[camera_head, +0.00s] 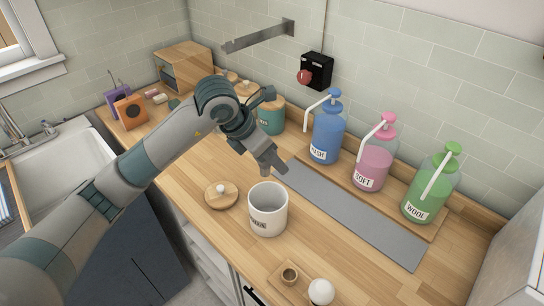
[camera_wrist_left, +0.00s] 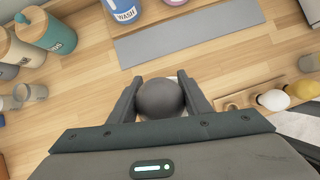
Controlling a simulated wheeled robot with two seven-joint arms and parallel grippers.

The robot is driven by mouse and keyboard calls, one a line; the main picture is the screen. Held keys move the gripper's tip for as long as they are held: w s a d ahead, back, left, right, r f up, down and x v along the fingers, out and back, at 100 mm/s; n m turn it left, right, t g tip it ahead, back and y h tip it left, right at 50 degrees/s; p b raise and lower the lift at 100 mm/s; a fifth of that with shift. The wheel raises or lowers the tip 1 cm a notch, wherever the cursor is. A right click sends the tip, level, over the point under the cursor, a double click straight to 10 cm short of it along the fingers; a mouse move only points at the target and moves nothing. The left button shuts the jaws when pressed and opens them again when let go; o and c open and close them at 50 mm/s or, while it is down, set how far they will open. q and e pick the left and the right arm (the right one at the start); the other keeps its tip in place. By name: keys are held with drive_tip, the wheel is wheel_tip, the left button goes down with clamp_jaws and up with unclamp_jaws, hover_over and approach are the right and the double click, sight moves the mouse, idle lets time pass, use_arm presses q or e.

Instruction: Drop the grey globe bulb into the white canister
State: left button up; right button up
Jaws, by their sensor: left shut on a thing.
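The grey globe bulb (camera_wrist_left: 160,98) sits between the fingers of my left gripper (camera_wrist_left: 162,92) in the left wrist view. In the head view my left gripper (camera_head: 272,165) is above and just behind the white canister, and the bulb cannot be made out there. The white canister (camera_head: 268,220) stands upright and open on the wooden counter, with dark lettering on its front. In the left wrist view only a pale bit shows around the bulb, mostly hidden by it. My right gripper is in neither view.
A wooden lid (camera_head: 221,196) lies left of the canister. Blue (camera_head: 328,135), pink (camera_head: 373,165) and green (camera_head: 428,190) pump bottles stand behind the grey mat (camera_head: 350,215), which is bare.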

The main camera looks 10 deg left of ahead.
use_arm(q)
drive_tip(key=shift+f+b, duration=0.9)
drive_tip(key=shift+f, duration=2.05)
drive_tip(key=o, duration=1.1)
drive_tip(key=shift+o, duration=0.2)
drive_tip(key=shift+r, duration=0.1)
drive_tip(key=b+v, duration=0.5)
drive_tip(key=v, duration=1.2)
drive_tip(key=shift+b, duration=0.35)
drive_tip(key=shift+s, duration=0.1)
